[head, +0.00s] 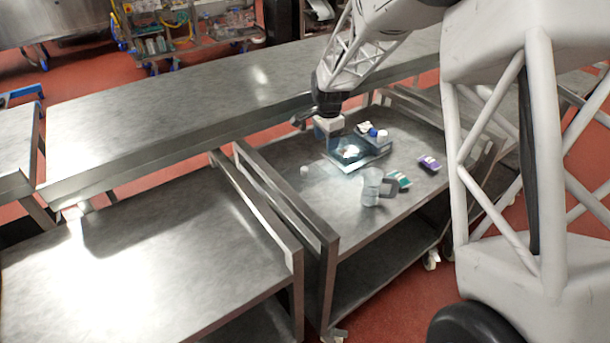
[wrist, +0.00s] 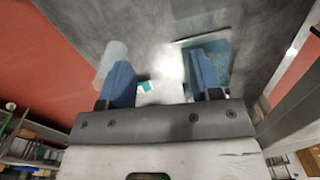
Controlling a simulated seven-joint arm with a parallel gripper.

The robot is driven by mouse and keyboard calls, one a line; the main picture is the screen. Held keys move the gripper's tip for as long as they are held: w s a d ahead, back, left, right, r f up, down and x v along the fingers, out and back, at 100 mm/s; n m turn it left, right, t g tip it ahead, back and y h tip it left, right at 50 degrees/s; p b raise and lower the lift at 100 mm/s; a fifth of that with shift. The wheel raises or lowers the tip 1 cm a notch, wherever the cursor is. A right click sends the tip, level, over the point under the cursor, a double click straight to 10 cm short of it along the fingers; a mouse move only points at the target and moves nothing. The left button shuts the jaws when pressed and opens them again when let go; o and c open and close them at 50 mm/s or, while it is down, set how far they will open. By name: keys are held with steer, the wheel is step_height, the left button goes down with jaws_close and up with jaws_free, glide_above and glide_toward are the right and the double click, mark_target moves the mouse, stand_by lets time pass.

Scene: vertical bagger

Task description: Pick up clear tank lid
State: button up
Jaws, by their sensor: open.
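A clear, bluish flat plate that looks like the tank lid (head: 345,160) lies on the steel cart top, below my gripper. In the wrist view a see-through bluish plate (wrist: 215,48) shows beyond and beside the right finger. Glare blurs its outline. My gripper (head: 328,136) points down above the cart, close to the plate. Its two blue fingers (wrist: 163,82) are apart, with nothing visibly held between them. I cannot tell the exact height of the fingers over the plate.
A clear cylinder (head: 372,187) stands on the cart near a teal-and-white packet (head: 398,180) and a purple packet (head: 430,163). Raised rails (head: 290,205) edge the cart.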

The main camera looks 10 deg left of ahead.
steer(key=m, duration=0.2)
glide_above(305, 168)
step_height(305, 168, down, 10)
steer(key=shift+d+r, duration=0.1)
steer(key=shift+f, duration=1.25)
steer(key=shift+f, duration=0.1)
steer(key=shift+s+f, duration=0.1)
steer(key=shift+f, duration=2.45)
jaws_close()
